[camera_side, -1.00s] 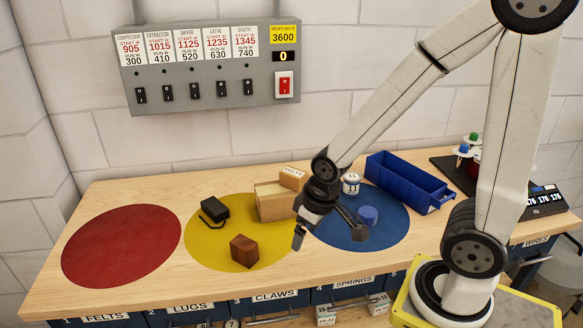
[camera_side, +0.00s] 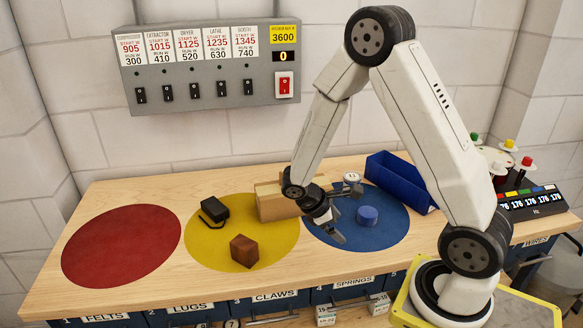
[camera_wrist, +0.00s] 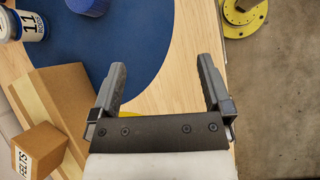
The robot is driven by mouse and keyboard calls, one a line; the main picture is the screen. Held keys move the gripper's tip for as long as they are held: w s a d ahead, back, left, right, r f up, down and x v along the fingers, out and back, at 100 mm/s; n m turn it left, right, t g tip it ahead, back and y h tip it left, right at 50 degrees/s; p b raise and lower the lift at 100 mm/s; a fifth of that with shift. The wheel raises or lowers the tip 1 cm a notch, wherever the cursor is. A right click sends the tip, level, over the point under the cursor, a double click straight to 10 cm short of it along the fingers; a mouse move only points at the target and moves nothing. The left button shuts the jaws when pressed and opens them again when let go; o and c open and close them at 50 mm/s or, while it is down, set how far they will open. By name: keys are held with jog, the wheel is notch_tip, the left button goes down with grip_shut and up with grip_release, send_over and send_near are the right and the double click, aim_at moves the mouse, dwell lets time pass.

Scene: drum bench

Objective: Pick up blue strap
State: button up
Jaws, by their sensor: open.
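A small blue coiled thing (camera_side: 367,216), which looks like the blue strap, lies on the blue disc (camera_side: 318,233) of the bench. Part of it shows at the top edge of the wrist view (camera_wrist: 88,5), left of the fingers. My gripper (camera_side: 346,213) is open with nothing between its fingers. It is just left of the blue coil in the side view, apart from it. In the wrist view my gripper (camera_wrist: 160,63) has its fingers spread over bare wood and the bench edge.
A cardboard box (camera_side: 272,207) and a numbered can (camera_wrist: 24,22) stand close to my gripper. A blue bin (camera_side: 400,182) is behind the coil. A black pouch (camera_side: 213,210) and a brown block (camera_side: 244,250) lie on the yellow disc (camera_side: 210,255). The red disc (camera_side: 120,247) is clear.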

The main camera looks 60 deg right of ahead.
aim_at(365, 213)
jog(key=d+f+n+h, duration=0.1)
jog(key=d+h, duration=0.1)
jog(key=d, duration=0.1)
jog(key=w+d+f+n+g+h, duration=0.1)
jog(key=d+n+h, duration=0.1)
jog(key=d, duration=0.1)
jog(key=d+f+n+g+h, duration=0.1)
jog(key=d+n+h, duration=0.1)
jog(key=d, duration=0.2)
jog(key=shift+w+f, duration=0.15)
jog(key=shift+f, duration=0.25)
jog(key=shift+x, duration=3.85)
jog(key=shift+f, duration=0.1)
jog(key=c, duration=1)
jog(key=shift+c, duration=0.2)
jog(key=shift+r, duration=0.8)
jog(key=s+a+r, duration=0.8)
jog(key=s+r, duration=0.3)
jog(key=shift+a+r, duration=0.2)
jog(key=shift+a, duration=0.15)
